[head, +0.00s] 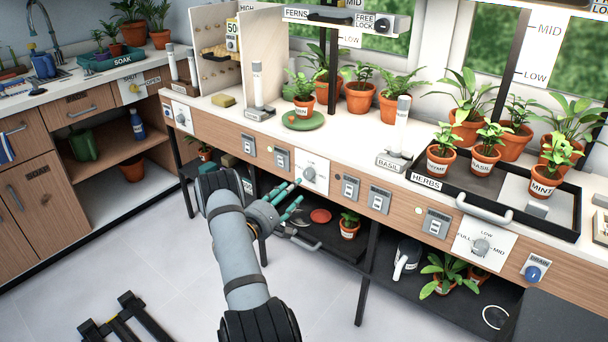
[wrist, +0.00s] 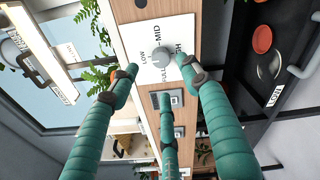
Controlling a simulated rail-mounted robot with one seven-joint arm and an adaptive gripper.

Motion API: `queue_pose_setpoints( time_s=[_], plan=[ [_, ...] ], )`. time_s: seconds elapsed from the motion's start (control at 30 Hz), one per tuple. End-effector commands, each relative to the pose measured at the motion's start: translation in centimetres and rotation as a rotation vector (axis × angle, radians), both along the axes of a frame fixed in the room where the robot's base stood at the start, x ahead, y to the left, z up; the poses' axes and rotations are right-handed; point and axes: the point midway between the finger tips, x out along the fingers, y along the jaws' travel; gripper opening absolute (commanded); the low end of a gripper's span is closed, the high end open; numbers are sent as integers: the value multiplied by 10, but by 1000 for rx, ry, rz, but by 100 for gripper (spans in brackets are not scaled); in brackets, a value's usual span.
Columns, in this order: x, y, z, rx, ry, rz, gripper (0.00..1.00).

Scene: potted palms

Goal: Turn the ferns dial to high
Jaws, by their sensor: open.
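A round grey dial (head: 309,173) sits on a white plate in the wooden front of the bench, below the part of the lamp rail labelled FERNS (head: 297,14). My gripper (head: 295,200) is open, with its teal fingers just in front of and below this plate. In the wrist view the dial (wrist: 160,54) lies beyond the spread fingers (wrist: 161,82), apart from them. Its plate reads LOW, MID, FULL and a partly covered word ending in H. The dial's pointer direction is hard to make out. No fern name shows on this plate.
Another dial (head: 481,247) is on the bench front below the HERBS tray (head: 500,190), and one more (head: 181,117) is far left. Grey switches (head: 350,188) flank the middle dial. A lower shelf (head: 325,240) holds pots. The floor (head: 180,260) is mostly clear.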

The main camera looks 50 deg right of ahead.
Motion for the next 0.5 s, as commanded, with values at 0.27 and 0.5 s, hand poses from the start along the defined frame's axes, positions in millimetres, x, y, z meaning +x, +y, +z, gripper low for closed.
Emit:
queue_pose_setpoints(
  time_s=[0.27, 0.5],
  plan=[
    [5, -52, -1, 1, -7, 0, 47],
    [9, -81, -1, 3, -5, 3, 47]
  ],
)
